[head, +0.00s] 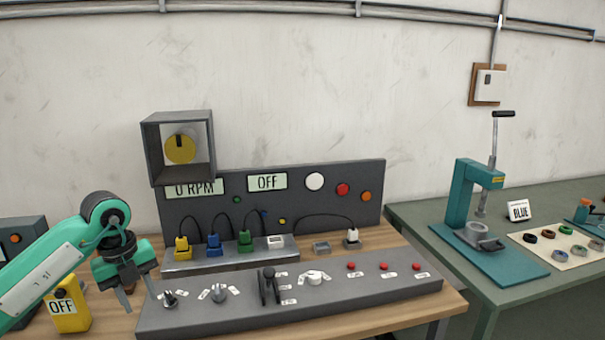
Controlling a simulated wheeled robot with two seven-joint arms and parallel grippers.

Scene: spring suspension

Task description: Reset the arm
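My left arm comes in from the left, teal with dark joints. My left gripper (141,302) points down at the left end of the grey control panel (190,318). Its two fingers are spread apart with nothing seen between them. It is close in the picture to a small black knob (169,299) on the panel; the gap in depth is hard to judge. My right arm and gripper do not show.
A yellow box marked OFF (69,308) stands behind my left arm. At right, a green table (434,214) holds a teal lever press (461,191) and several rings.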

